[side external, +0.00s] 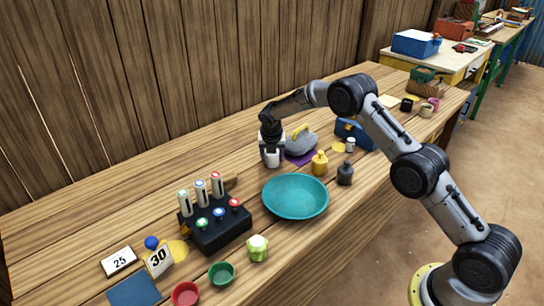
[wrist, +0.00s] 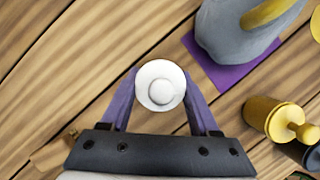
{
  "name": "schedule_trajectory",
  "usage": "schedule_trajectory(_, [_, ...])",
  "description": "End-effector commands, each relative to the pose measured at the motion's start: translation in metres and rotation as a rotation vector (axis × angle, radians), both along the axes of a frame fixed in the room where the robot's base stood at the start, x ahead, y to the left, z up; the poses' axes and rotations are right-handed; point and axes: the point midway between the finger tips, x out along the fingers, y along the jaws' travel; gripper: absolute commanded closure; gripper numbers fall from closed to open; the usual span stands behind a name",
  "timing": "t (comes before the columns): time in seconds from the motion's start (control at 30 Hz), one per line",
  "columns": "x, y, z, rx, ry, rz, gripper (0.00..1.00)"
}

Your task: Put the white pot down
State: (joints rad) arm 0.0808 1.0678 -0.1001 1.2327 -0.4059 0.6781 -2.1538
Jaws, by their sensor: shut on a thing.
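The white pot (wrist: 160,70) is small and round with a knobbed lid, seen from above in the wrist view. It stands upright between the two purple-grey fingers of my gripper (wrist: 160,84), which is shut on it. In the side external view the white pot (side external: 271,158) shows below my gripper (side external: 271,149), left of a grey iron-like weight. Its base is at or close to the wooden table (side external: 130,222); I cannot tell whether it touches.
The grey weight (side external: 302,145) with a yellow handle sits on a purple mat (side external: 300,159) just right. Yellow (side external: 320,163) and black (side external: 345,174) pots and a teal bowl (side external: 295,196) stand nearer. A black button rack (side external: 217,232) stands front left. Bare planks lie left of my gripper.

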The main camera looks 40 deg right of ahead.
Motion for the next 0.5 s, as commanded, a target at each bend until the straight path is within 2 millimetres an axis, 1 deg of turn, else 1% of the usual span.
schedule_trajectory(0.1, [0.0015,-0.0001,0.0031,-0.001,-0.006,0.001,1.00])
schedule_trajectory(0.3, [0.0012,-0.0001,0.0001,-0.001,-0.005,0.000,1.00])
schedule_trajectory(0.33, [0.0004,0.0000,-0.0019,0.000,-0.001,0.000,0.36])
schedule_trajectory(0.4, [0.0004,0.0000,-0.0016,-0.001,-0.002,0.000,0.24])
schedule_trajectory(0.5, [0.0004,0.0001,-0.0015,0.000,-0.001,0.000,0.08])
